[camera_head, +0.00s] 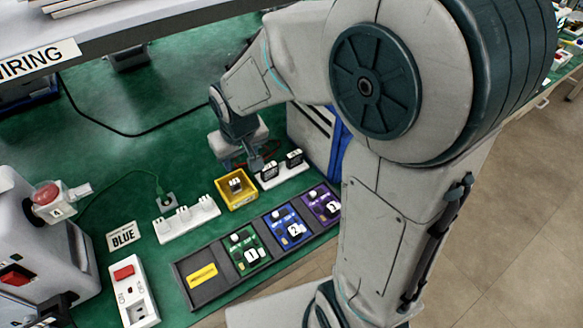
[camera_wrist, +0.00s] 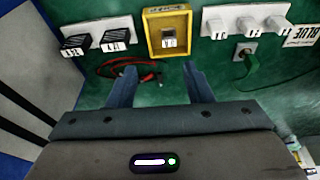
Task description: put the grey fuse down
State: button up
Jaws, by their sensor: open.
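The grey fuse (camera_head: 236,185) rests inside a small yellow tray (camera_head: 250,200) on the green bench. In the wrist view the fuse (camera_wrist: 169,37) stands near the middle of the tray (camera_wrist: 184,49), with a pale label facing up. My gripper (camera_head: 256,164) is just behind the tray in the head view. In the wrist view its two fingers (camera_wrist: 161,77) are spread apart with nothing between them, short of the tray and clear of the fuse.
A white holder with black fuses (camera_wrist: 97,38) stands beside the tray, and a white strip with white plugs (camera_head: 187,222) on its other side. Red cable (camera_wrist: 125,68) lies on the bench near my fingers. A dark rack (camera_head: 215,287) holds numbered coloured modules in front.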

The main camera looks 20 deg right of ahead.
jog(key=s+d+r+m, duration=0.1)
jog(key=s+d+r, duration=0.2)
jog(key=s+d, duration=0.2)
jog(key=s+d+r+m, duration=0.2)
jog(key=s+d, duration=0.4)
jog(key=s, duration=0.3)
jog(key=shift+s+r+h, duration=0.25)
jog(key=shift+r+h, duration=0.05)
jog(key=shift+r, duration=0.5)
jog(key=shift+d, duration=0.1)
jog(key=shift+c, duration=1.1)
